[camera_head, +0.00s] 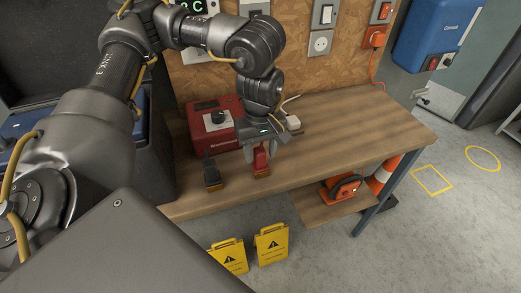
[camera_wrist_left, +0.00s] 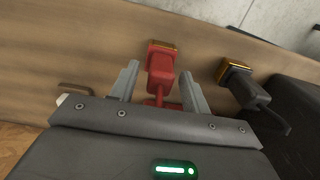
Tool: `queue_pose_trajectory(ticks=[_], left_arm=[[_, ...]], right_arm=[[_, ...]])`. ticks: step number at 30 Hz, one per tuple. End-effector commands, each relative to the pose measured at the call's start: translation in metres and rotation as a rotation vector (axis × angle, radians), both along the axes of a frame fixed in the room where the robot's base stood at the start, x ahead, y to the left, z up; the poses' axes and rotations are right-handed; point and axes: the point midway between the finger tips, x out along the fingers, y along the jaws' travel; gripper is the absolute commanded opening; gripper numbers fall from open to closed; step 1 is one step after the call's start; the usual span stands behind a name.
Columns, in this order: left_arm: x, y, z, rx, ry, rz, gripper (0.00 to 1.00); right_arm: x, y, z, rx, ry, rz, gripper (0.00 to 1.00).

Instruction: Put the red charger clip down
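The red charger clip (camera_head: 261,161) is on the wooden workbench near its front edge, with its copper-coloured jaw end toward that edge. My left gripper (camera_head: 259,149) is over it, pointing down. In the left wrist view the red clip (camera_wrist_left: 160,68) lies between the two grey fingers of my left gripper (camera_wrist_left: 159,72), with a gap on each side, so the gripper is open around it. The black charger clip (camera_head: 212,174) lies to the left on the bench and also shows in the left wrist view (camera_wrist_left: 245,84). My right gripper is not in view.
A red charger box (camera_head: 212,125) with a dial stands behind the clips. A white plug (camera_head: 292,122) lies right of my gripper. The bench top (camera_head: 365,118) is clear to the right. Yellow warning signs (camera_head: 271,244) stand on the floor in front.

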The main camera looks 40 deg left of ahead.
Motion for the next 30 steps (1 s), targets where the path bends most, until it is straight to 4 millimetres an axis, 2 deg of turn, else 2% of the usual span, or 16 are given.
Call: queue_pose_trajectory(ticks=[4,8,21,25,30], left_arm=[[0.0,0.0,0.001,0.0,0.0,0.0,0.47],[0.001,0.0,0.011,-0.001,-0.004,0.0,0.47],[0.001,0.0,0.099,0.0,-0.005,0.002,0.47],[0.001,0.0,0.115,0.001,-0.003,0.0,0.47],[0.0,0.0,0.123,-0.001,-0.001,0.001,0.47]], right_arm=[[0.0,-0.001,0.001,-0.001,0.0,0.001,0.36],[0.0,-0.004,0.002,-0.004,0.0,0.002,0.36],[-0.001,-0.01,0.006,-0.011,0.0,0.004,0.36],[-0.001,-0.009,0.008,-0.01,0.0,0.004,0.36],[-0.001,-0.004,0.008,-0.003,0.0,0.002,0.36]])
